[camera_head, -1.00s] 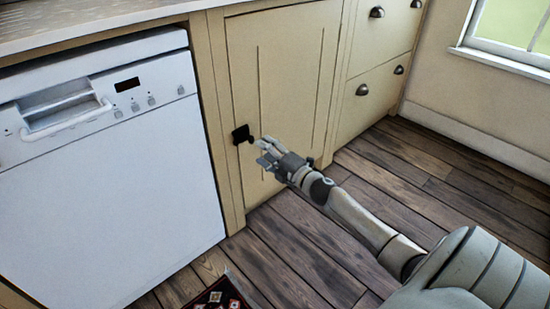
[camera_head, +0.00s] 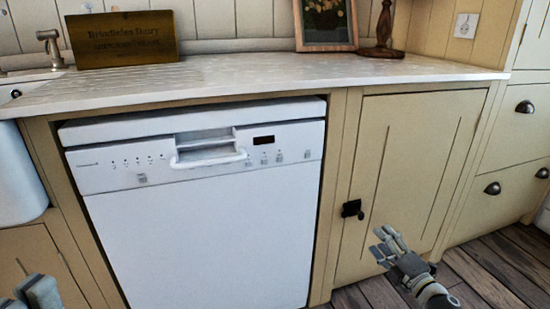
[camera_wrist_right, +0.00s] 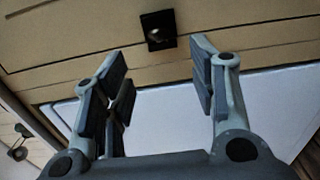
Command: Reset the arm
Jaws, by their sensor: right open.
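My right gripper (camera_head: 384,243) is in the head view at the lower right, in front of the cream cabinet door (camera_head: 412,170). It is below and right of the black latch (camera_head: 352,209) on that door. In the right wrist view my right gripper (camera_wrist_right: 158,75) is open, with nothing between its fingers. The black latch (camera_wrist_right: 158,29) shows beyond the fingertips, apart from them. Part of my left gripper (camera_head: 38,292) shows at the lower left edge of the head view; the rest is cut off.
A white dishwasher (camera_head: 205,225) stands left of the cabinet door under a pale countertop (camera_head: 250,78). A sign (camera_head: 122,40), a framed picture (camera_head: 326,22) and a tap (camera_head: 50,45) are on or along the counter. Drawers (camera_head: 515,135) are at the right. Wooden floor (camera_head: 490,268) is bare at the lower right.

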